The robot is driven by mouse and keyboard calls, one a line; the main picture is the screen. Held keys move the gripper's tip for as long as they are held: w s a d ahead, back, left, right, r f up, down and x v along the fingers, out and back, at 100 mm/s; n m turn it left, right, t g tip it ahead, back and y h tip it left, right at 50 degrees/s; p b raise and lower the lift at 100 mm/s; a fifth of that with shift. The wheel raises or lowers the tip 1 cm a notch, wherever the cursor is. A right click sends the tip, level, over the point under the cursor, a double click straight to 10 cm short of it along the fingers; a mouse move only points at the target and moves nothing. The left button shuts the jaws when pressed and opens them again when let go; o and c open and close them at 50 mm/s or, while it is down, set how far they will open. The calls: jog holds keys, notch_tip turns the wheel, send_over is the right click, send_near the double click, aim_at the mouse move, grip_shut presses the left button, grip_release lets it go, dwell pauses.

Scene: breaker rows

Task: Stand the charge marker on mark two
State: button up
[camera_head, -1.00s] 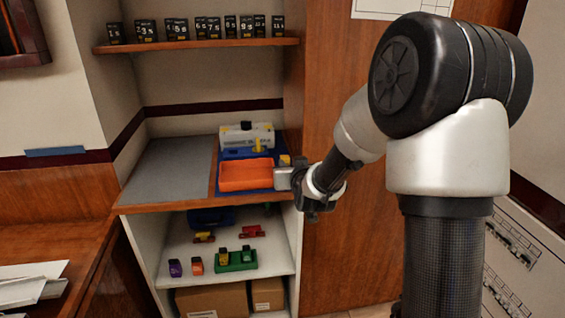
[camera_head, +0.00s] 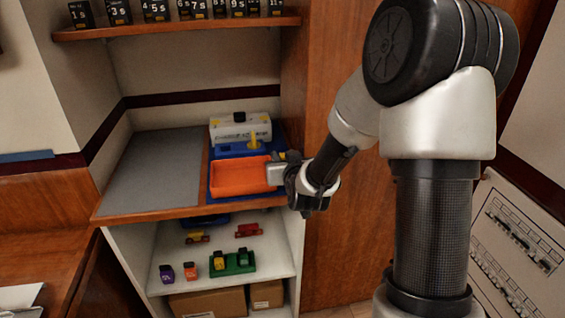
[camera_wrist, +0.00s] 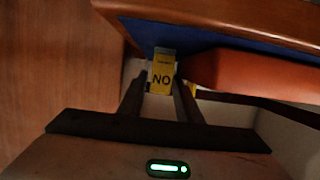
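My gripper (camera_head: 276,172) is at the right end of the orange tray, over the blue mat (camera_head: 276,142). In the wrist view, a yellow block marked "NO" (camera_wrist: 162,79) stands between the two fingertips of the gripper (camera_wrist: 161,84). It is the likeliest charge marker, though its name is not readable. I cannot tell whether the fingers press on it or stand just beside it. In the head view my gripper mostly hides it. No mark that reads as two is clear in either view.
An orange tray (camera_head: 240,178) and a white box (camera_head: 241,128) stand on the blue mat. The grey surface (camera_head: 152,172) at left is bare. Several black numbered blocks (camera_head: 157,10) line the upper shelf. The lower shelf (camera_head: 220,283) holds small coloured blocks and a green holder (camera_head: 232,264).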

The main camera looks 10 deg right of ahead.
jog(key=shift+s, duration=0.1)
jog(key=shift+c, duration=0.2)
grip_shut()
jog(key=shift+r, duration=0.1)
